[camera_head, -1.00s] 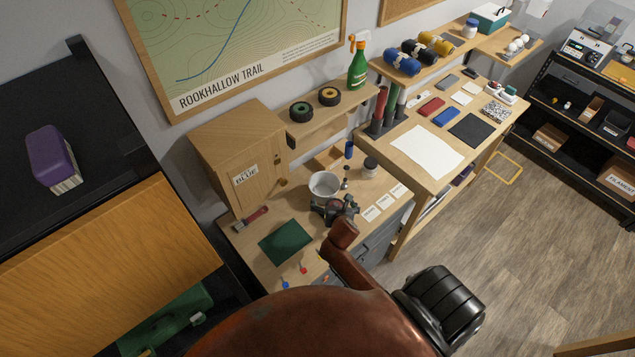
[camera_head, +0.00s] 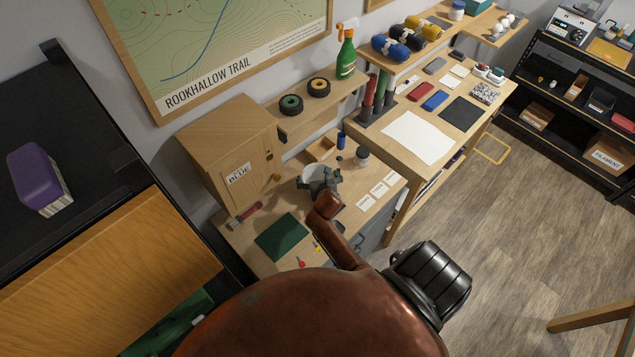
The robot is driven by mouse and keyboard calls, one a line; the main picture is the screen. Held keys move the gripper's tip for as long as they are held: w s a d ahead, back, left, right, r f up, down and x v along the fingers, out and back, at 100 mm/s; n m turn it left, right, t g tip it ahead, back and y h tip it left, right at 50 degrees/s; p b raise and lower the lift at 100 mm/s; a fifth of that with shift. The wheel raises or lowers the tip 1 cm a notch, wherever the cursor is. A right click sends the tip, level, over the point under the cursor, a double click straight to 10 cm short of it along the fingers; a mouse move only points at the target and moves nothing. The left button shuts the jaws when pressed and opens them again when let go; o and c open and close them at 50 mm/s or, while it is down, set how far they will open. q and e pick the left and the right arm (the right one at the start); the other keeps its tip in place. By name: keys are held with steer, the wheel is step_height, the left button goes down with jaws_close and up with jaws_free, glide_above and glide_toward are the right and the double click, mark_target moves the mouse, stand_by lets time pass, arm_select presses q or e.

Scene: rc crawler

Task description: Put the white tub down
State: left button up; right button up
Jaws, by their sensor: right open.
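The white tub (camera_head: 312,172) stands on the low wooden workbench (camera_head: 238,238), in front of the wooden cabinet. My right gripper (camera_head: 317,177) is dark grey and open, right at the tub's near side. It covers the near and right part of the tub, so only the far rim and some of the inside show. I cannot tell whether the fingers touch the tub or are around its wall. My brown right arm comes up from the bottom of the view. My left gripper is not in view.
A wooden cabinet (camera_head: 222,150) stands left of the tub. A green mat (camera_head: 281,237) and a red-handled tool (camera_head: 245,214) lie nearer. A small wooden tray (camera_head: 320,149), a blue can (camera_head: 341,141) and a lidded jar (camera_head: 362,156) stand behind. White cards (camera_head: 378,191) lie to the right.

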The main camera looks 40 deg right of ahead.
steer(key=c, duration=0.7)
steer(key=shift+c, duration=1.3)
steer(key=shift+d+r, duration=0.1)
steer(key=shift+r, duration=0.4)
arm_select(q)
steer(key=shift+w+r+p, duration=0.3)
arm_select(e)
step_height(320, 180, up, 9)
